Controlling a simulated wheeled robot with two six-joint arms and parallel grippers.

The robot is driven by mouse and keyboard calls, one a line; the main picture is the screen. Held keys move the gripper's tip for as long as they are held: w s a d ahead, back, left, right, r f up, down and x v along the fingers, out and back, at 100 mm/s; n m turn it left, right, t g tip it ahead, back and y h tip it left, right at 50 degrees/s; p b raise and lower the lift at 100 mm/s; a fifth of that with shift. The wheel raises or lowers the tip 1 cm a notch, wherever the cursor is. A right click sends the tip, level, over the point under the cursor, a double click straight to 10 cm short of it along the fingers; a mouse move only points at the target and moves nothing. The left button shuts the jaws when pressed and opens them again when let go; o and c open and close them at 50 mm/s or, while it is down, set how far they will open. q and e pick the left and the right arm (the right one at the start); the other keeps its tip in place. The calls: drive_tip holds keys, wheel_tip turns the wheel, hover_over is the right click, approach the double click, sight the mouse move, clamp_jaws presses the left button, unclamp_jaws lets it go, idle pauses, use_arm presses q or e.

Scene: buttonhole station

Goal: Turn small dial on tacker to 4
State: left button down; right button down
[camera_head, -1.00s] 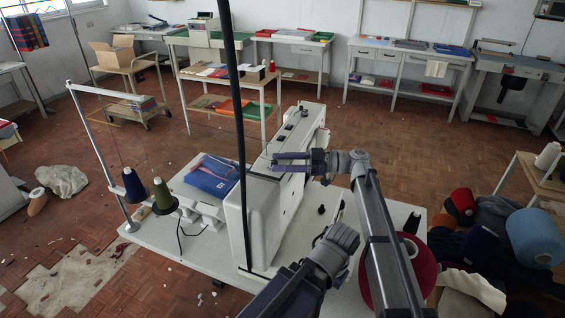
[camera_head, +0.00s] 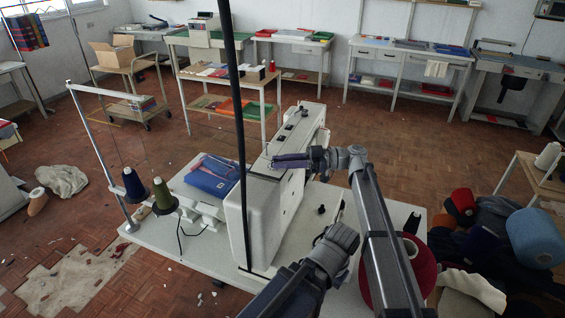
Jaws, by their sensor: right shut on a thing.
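The tacker (camera_head: 262,215) is the white machine on the pale table, with several small dark parts along its top. My right gripper (camera_head: 277,161) is at the near end of that top, its purple fingers pointing left. The fingers are shut on the small dial, which they hide, so neither its pointer nor its numbers can be read.
Green and dark blue thread cones (camera_head: 163,195) stand at the table's left. A thin black post (camera_head: 240,110) crosses the view. A red cone (camera_head: 412,275) stands at the right.

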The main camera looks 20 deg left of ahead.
drive_tip(key=g, duration=0.1)
drive_tip(key=n+g+h, duration=0.1)
drive_tip(key=w+n, duration=0.1)
drive_tip(key=shift+a+g+h, duration=0.25)
drive_tip(key=shift+g+h, duration=0.05)
drive_tip(key=shift+g, duration=0.1)
drive_tip(key=shift+s+d+n+g+h, duration=0.1)
drive_tip(key=shift+s+n+g+h, duration=0.1)
drive_tip(key=shift+n+g+h, duration=0.45)
drive_tip(key=c, duration=0.7)
unclamp_jaws()
drive_tip(key=shift+w, duration=0.1)
